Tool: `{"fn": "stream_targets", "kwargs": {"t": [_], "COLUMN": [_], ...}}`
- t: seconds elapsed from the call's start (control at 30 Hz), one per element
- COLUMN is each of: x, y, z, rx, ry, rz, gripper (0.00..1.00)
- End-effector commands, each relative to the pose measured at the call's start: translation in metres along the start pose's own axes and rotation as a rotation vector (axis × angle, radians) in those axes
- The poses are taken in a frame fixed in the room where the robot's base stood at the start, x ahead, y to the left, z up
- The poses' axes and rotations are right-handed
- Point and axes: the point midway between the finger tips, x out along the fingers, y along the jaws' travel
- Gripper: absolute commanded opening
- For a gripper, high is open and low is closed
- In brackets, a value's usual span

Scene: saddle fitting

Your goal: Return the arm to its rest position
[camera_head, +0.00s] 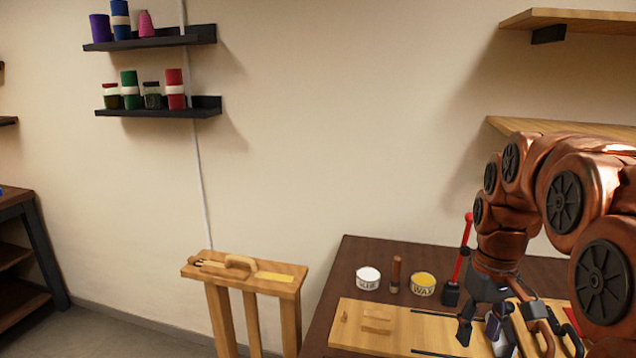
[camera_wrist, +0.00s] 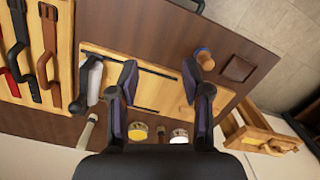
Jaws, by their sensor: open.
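My gripper (camera_head: 484,335) hangs low over the right part of the dark brown table (camera_head: 345,262). In the wrist view its two fingers (camera_wrist: 160,82) stand wide apart with nothing held between them. Below them lies the pale wooden board (camera_wrist: 150,93) with dark slots, which also shows in the head view (camera_head: 392,338). A white object (camera_wrist: 91,80) lies beside the left finger in the wrist view and is partly hidden by it. My arm is bent and reaches in from the right of the head view.
On the table stand a white tin (camera_head: 368,278), a brown-handled tool (camera_head: 395,274), a yellow wax tin (camera_head: 423,284) and a red upright lever (camera_head: 463,250). Straps (camera_wrist: 47,45) lie at the wrist view's left. A wooden stand (camera_head: 245,275) is left of the table. Shelves (camera_head: 570,128) hang above right.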

Motion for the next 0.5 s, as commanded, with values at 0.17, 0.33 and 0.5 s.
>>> {"fn": "stream_targets", "kwargs": {"t": [0.17, 0.33, 0.5], "x": [0.011, 0.026, 0.046], "y": [-0.038, -0.067, -0.092], "z": [0.044, 0.085, 0.130], "rx": [0.027, 0.058, 0.091], "ry": [-0.022, -0.034, -0.053], "rz": [-0.002, 0.001, 0.003], "gripper": [0.48, 0.48, 0.48]}}
